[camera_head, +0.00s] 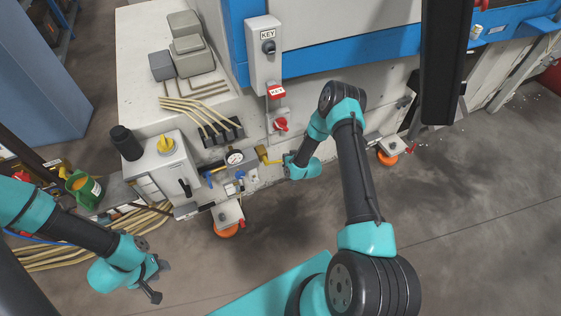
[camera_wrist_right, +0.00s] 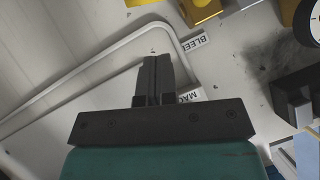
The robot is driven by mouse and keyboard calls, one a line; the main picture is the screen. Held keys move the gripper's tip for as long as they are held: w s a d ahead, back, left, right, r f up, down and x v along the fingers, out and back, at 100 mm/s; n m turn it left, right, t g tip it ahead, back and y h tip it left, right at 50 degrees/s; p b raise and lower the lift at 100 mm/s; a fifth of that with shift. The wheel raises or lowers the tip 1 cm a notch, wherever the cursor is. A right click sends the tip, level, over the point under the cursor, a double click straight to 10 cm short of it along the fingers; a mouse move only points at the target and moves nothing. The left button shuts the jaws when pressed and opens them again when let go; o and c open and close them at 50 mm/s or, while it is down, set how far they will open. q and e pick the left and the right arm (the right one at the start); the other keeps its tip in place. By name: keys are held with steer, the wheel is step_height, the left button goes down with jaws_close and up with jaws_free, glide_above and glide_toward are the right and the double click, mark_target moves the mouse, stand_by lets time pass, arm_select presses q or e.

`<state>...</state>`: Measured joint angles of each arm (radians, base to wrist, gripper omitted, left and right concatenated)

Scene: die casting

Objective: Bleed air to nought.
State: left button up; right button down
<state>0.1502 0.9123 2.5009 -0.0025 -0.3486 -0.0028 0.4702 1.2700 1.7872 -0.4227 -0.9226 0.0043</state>
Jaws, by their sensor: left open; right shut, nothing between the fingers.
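A round white pressure gauge (camera_head: 235,157) sits on the small valve panel at the machine's side. Its reading is too small to tell. A yellow lever (camera_head: 266,155) stands right of the gauge and a blue lever (camera_head: 209,177) left of it. In the right wrist view, a "BLEED" label (camera_wrist_right: 187,46) lies under a yellow part (camera_wrist_right: 199,11), and a second label starting "MA" is partly hidden. My right gripper (camera_wrist_right: 157,62) is shut and empty, just beside these labels; no hold on the yellow part shows. My left gripper (camera_head: 158,282) is open and empty, low over the floor.
A grey box with a yellow knob (camera_head: 166,144) stands left of the gauge. A key box (camera_head: 264,50) with a red switch is above. The floor (camera_head: 460,220) at right is clear.

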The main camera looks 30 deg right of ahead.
steer(key=w+a+f, duration=0.1)
steer(key=w+f, duration=0.2)
steer(key=f, duration=0.2)
steer(key=shift+a, duration=0.25)
